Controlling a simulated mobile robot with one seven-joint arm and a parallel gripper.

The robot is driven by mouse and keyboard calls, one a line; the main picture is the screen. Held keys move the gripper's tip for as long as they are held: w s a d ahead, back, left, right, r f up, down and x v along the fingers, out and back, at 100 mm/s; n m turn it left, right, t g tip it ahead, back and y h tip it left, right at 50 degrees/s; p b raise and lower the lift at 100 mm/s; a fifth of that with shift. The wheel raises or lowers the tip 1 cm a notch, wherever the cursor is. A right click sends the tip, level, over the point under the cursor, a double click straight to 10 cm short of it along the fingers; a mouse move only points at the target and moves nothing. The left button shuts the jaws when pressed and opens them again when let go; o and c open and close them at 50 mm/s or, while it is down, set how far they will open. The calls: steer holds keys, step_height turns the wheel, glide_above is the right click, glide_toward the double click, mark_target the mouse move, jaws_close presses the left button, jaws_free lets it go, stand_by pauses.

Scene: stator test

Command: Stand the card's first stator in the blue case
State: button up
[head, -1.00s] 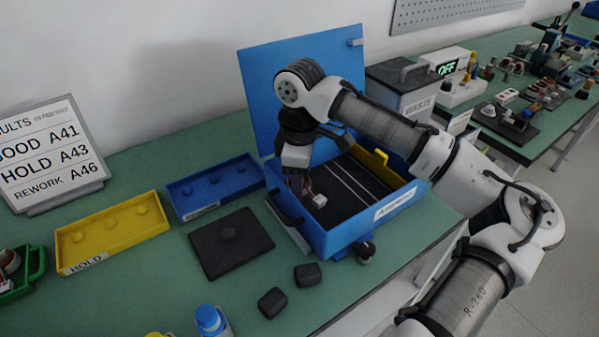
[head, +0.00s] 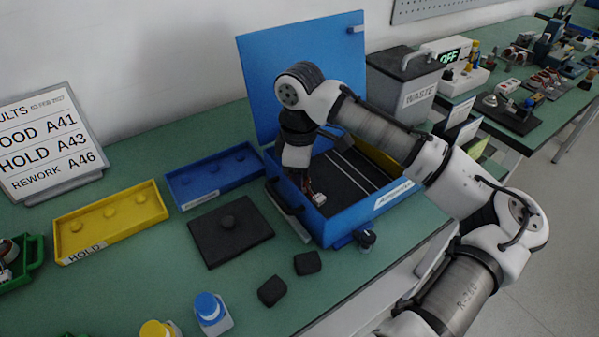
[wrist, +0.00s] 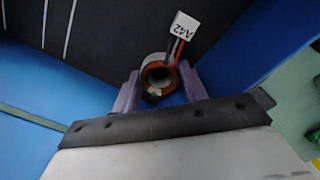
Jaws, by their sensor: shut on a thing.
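My gripper (head: 305,180) is shut on a stator (wrist: 158,77), a ring with copper-coloured windings. Its red and black leads end in a white tag (wrist: 184,25) reading A42. In the head view the tag (head: 318,199) shows over the near left part of the open blue case (head: 350,226); the stator is mostly hidden. I cannot tell whether the stator touches the floor. The card (head: 45,143) at left lists A41, A43 and A46, top to bottom.
An empty-looking blue tray (head: 213,176), a yellow HOLD tray (head: 108,222) and a black pegged plate (head: 230,233) lie left of the case. Two dark blocks (head: 307,263) and capped bottles (head: 210,312) are in front. A WASTE bin (head: 405,85) stands behind right.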

steer(key=shift+f, duration=0.15)
steer(key=o, duration=1.1)
step_height(320, 180, up, 14)
steer(key=shift+f, duration=0.1)
stand_by(0.4)
